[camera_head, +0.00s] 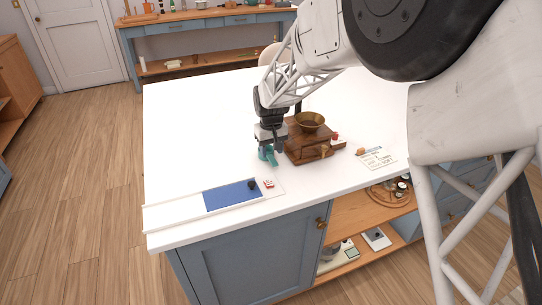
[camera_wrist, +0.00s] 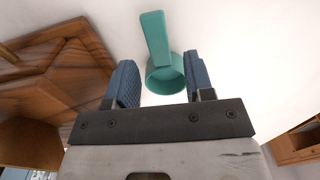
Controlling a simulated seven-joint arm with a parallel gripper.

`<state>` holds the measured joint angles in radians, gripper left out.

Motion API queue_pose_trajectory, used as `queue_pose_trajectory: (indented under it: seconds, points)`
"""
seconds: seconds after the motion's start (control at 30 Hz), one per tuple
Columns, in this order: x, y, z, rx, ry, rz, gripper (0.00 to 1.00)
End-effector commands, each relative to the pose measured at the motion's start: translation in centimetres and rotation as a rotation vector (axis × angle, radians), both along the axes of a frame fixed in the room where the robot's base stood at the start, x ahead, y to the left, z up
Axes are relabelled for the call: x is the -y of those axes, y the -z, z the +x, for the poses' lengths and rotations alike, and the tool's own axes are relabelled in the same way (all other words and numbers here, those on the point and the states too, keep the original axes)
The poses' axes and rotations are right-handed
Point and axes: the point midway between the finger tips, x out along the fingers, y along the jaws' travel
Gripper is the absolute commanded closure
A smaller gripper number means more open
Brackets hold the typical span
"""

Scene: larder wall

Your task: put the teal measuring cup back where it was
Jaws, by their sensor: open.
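The teal measuring cup (camera_wrist: 165,75) lies between the two blue finger pads of my gripper (camera_wrist: 162,82) in the wrist view, with its handle pointing away from the gripper. There is a visible gap between the cup and each pad, so my gripper is open. In the head view the teal cup (camera_head: 268,155) shows at the fingertips of my gripper (camera_head: 268,149), low over the white worktop (camera_head: 205,130). I cannot tell whether the cup touches the worktop.
A wooden grinder with a brass bowl (camera_head: 309,122) stands just right of my gripper. A card (camera_head: 376,158) lies further right. A white board with a blue panel (camera_head: 232,195) and a small red-and-white item (camera_head: 268,184) lie in front. The worktop's left part is clear.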

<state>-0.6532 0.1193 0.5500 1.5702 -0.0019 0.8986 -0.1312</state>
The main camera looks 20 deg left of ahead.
Motion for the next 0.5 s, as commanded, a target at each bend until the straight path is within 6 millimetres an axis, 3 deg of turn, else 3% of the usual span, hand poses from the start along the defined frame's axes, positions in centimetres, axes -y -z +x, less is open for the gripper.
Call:
queue_pose_trajectory:
  seconds: [0.3, 0.5]
  points:
    - [0.0, -5.2, 0.0, 0.002, 0.0, 0.002, 0.52]
    - [0.0, -7.4, 0.0, 0.001, 0.0, 0.001, 0.52]
